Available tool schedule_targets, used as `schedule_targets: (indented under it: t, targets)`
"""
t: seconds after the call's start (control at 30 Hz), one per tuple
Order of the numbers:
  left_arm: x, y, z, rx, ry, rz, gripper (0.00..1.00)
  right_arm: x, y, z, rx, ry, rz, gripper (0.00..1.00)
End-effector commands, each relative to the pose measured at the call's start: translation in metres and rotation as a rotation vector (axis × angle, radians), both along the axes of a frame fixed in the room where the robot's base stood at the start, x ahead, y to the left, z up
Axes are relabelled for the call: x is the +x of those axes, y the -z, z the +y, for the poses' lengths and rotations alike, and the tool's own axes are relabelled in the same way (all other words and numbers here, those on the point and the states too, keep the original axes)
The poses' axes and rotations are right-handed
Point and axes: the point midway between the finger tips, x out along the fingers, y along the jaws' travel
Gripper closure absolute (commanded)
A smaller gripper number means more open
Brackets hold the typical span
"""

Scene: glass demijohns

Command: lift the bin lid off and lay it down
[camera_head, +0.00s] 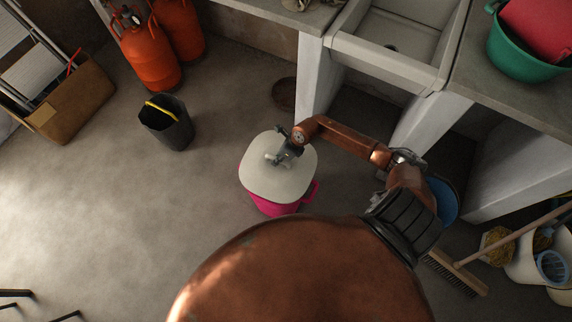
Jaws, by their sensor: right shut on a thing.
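A pink bin (270,206) stands on the concrete floor in the middle of the head view. Its cream lid (262,183) covers the top of the bin, and I cannot tell whether there is a gap between them. My right gripper (279,157) is above the middle of the lid, shut on the lid's handle. The gripper partly hides the handle. My left gripper is not in view.
A dark bucket (172,133) with a yellow handle stands left of the bin. Orange gas cylinders (149,56) and a cardboard box (70,100) are further left. A sink (391,40) on white supports stands behind. A broom (458,272) lies right.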

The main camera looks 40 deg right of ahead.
Motion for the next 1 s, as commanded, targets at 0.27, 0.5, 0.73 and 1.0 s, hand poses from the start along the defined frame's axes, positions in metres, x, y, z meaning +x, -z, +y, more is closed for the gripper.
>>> schedule_targets:
  t: [0.27, 0.5, 0.73, 1.0]
  targets:
    - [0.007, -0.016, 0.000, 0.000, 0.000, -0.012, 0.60, 0.001, -0.023, 0.000, 0.000, 0.000, -0.003, 1.00]
    - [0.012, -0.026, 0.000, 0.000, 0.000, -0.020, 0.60, 0.001, -0.037, 0.000, -0.001, 0.000, -0.003, 1.00]
    - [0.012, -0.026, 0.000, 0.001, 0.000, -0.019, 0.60, 0.001, -0.036, 0.000, 0.000, 0.000, -0.001, 1.00]
    - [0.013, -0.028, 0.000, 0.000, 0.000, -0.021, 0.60, 0.001, -0.050, 0.023, 0.002, -0.154, -0.005, 1.00]
